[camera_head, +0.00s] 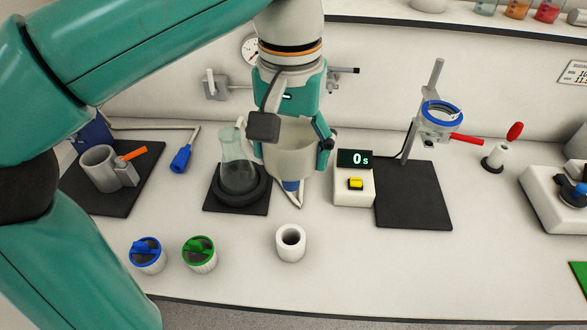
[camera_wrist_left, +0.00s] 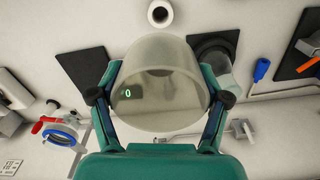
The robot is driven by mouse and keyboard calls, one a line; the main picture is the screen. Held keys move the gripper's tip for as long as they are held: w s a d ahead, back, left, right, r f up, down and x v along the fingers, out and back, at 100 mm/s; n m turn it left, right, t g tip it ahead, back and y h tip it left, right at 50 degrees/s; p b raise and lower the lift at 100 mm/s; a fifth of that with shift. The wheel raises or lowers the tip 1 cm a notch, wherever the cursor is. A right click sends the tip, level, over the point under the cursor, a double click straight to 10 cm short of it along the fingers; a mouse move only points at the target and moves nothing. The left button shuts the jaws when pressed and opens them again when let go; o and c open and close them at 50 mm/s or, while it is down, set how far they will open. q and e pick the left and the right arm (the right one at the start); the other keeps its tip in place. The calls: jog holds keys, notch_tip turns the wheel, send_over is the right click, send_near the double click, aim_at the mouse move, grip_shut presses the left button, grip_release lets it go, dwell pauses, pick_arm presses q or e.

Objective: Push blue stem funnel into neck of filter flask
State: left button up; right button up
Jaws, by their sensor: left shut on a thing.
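My left gripper (camera_head: 293,138) is shut on the translucent whitish funnel (camera_head: 290,158), one finger on each side of its wide cup. The funnel looks upright, with a blue stem (camera_head: 291,186) and a pale slanted tip below, over the bench just right of the filter flask. The clear filter flask (camera_head: 238,172) stands upright in a round black holder (camera_head: 232,200) on a black mat. The stem is outside the flask, with its tip lower than the neck. In the left wrist view the funnel cup (camera_wrist_left: 160,85) fills the middle and partly hides the flask (camera_wrist_left: 217,68). My right gripper is not in view.
A white hollow cylinder (camera_head: 291,243) stands in front of the funnel. A timer reading 0 s (camera_head: 354,185) is close on the right, then a stand (camera_head: 430,125) with a blue ring.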

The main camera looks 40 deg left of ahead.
pick_arm(q)
jog(key=shift+w+r+n, duration=0.15)
jog(key=shift+r+n, duration=0.15)
jog(key=shift+r, duration=0.45)
jog(key=shift+w+d+r+n, duration=0.15)
jog(key=shift+w+n, duration=0.2)
jog(key=shift+n, duration=0.05)
jog(key=w+a+r+n+p, duration=0.1)
jog(key=w+a+n+p, duration=0.25)
jog(key=a, duration=0.35)
jog(key=w+a+r+n+p, duration=0.1)
jog(key=w+a+n+p, duration=0.3)
jog(key=a, duration=0.3)
jog(key=s+a+f+n+b, duration=0.2)
jog(key=s+a+f+n, duration=0.1)
jog(key=a+f, duration=0.2)
jog(key=shift+a+f, duration=0.2)
jog(key=shift+a, duration=0.25)
